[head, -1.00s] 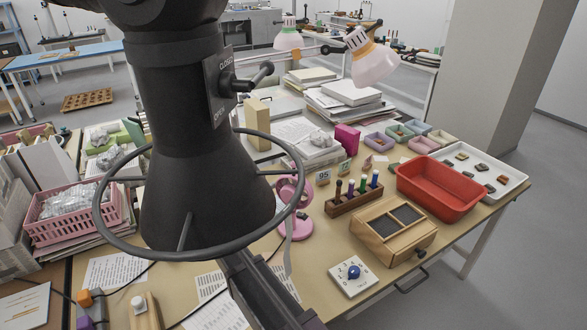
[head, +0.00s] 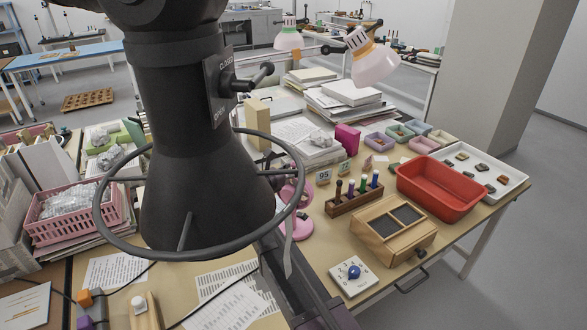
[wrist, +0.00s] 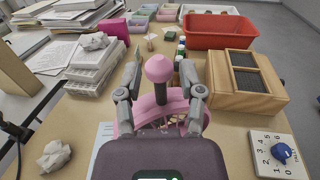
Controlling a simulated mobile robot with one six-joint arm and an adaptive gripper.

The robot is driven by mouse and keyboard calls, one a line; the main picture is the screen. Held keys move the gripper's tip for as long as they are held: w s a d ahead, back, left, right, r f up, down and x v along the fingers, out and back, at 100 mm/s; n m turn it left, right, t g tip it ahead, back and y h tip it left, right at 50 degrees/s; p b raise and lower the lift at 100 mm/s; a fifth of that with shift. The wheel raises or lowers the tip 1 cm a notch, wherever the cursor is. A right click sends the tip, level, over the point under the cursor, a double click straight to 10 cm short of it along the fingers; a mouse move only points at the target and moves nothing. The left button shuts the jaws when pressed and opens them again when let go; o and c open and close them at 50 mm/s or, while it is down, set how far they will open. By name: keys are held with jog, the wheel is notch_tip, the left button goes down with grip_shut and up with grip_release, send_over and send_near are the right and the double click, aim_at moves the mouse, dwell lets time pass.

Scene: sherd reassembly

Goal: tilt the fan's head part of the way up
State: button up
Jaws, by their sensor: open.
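The pink desk fan stands on the table; in the head view its head (head: 297,190) and round base (head: 302,229) show partly behind a black hood. In the wrist view the fan's pink guard (wrist: 150,117) lies just beyond my gripper's body. A pink knob (wrist: 158,68) on a dark stem rises in front of it. My gripper (wrist: 160,72) is open, one grey finger on each side of the knob and stem, with visible gaps. I cannot tell any contact with the guard. In the head view the hood hides most of my gripper.
The black hood (head: 205,195) with its ring handle fills the near left. A wooden box (head: 380,232), red tray (head: 440,187), bottle rack (head: 354,199) and numbered dial plate (head: 353,275) stand to the right. Paper stacks (head: 345,103) lie behind. Papers and cables lie in front.

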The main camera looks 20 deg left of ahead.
grip_shut()
dwell(0.4)
